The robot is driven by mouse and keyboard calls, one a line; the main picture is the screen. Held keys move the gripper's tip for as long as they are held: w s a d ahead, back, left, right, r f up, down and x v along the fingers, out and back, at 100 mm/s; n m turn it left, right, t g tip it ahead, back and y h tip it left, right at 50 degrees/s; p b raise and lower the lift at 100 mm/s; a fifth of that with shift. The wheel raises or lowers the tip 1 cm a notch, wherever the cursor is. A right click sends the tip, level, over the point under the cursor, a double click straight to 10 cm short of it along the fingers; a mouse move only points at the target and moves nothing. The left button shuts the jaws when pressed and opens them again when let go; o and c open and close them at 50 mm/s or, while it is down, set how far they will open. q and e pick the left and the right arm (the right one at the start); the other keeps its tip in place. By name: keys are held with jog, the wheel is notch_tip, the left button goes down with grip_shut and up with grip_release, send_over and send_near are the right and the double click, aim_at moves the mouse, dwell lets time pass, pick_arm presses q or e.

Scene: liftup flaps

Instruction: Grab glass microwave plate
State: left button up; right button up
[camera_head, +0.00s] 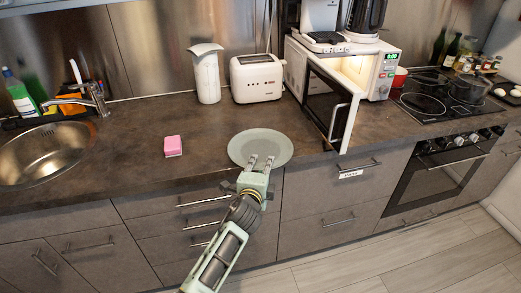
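A round, pale grey-green plate (260,140), which looks like the glass microwave plate, is at the front edge of the dark counter. My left gripper (262,161) reaches in from below. Its two fingertips are apart and overlap the near part of the plate in the picture. I cannot tell whether they touch it. The white microwave (384,75) stands at the back right with its light on. Its door (340,112) hangs open toward the front. My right gripper is not in view.
A coffee machine (325,38) sits on the microwave. A toaster (257,78) and a white kettle-like container (206,74) stand behind the plate. A pink sponge (173,146) lies to the left, near the sink (45,155). The stove (440,96) is at the right.

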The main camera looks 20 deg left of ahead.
pick_arm(q)
jog(key=shift+s, duration=0.1)
jog(key=shift+c, duration=0.2)
grip_shut()
jog(key=shift+r, duration=0.2)
